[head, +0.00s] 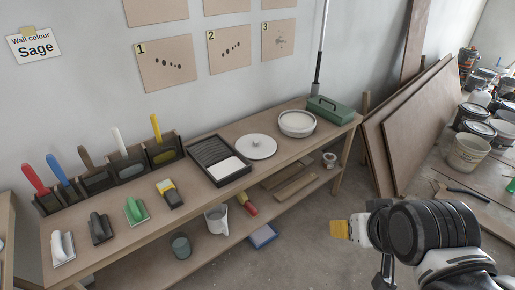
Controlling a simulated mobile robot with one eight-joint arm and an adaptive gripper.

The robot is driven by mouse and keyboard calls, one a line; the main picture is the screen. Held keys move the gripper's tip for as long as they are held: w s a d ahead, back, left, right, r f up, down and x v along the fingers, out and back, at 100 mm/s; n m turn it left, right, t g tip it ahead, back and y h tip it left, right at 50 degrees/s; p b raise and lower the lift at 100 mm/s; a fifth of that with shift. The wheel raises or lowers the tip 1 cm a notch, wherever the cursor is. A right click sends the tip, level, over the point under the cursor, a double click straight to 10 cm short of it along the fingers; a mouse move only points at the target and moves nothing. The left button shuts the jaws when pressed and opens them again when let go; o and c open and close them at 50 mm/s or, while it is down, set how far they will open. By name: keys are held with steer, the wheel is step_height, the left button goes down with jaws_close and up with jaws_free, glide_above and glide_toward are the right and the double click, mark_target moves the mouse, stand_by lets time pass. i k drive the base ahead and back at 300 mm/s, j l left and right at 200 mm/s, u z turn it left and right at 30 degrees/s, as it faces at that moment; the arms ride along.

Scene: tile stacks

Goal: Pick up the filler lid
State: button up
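The filler lid (257,146) appears to be the round white disc with a small knob on top. It lies flat on the wooden bench between the black paint tray (207,163) and a round tub (297,123) with pale contents. My gripper (358,232) is at the lower right, in front of the bench and well apart from the lid. A yellow piece shows at its left end; I cannot tell whether it is held or part of the gripper. My own wrist hides much of the gripper, and its fingers are not clear.
Trowels and a yellow-and-dark block (169,193) lie at the bench front left. A green toolbox (329,109) and an upright pole (320,45) are beyond the tub. Boards (420,130) lean at right. Floor before the bench is clear.

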mark_target(252, 146)
steer(key=i+j+u, duration=0.2)
steer(key=i, duration=0.2)
steer(key=i+j+u, duration=0.2)
steer(key=i, duration=0.25)
steer(key=i+j+u, duration=0.1)
steer(key=i+u, duration=0.15)
steer(key=i, duration=0.2)
